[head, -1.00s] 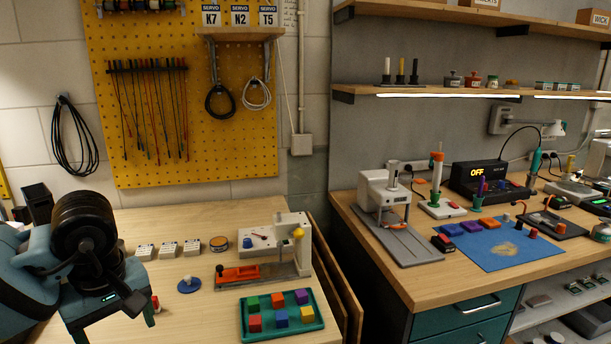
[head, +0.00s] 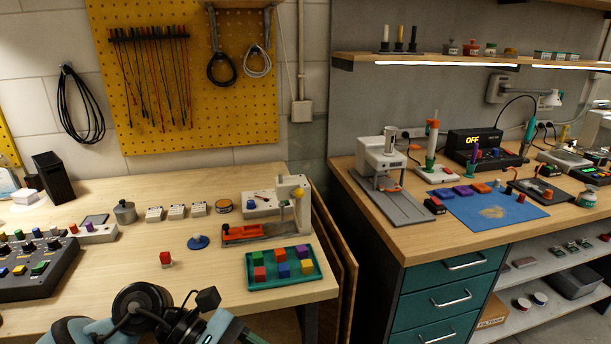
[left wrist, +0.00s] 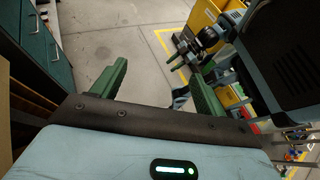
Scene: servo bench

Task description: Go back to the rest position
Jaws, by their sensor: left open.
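A green tray (head: 250,284) of coloured cubes lies at the bench's right front, with a servo fixture (head: 245,232) behind it. A control box (head: 35,268) with knobs stands at left. A teal drawer cabinet (left wrist: 30,40) shows beside the floor in the wrist view.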

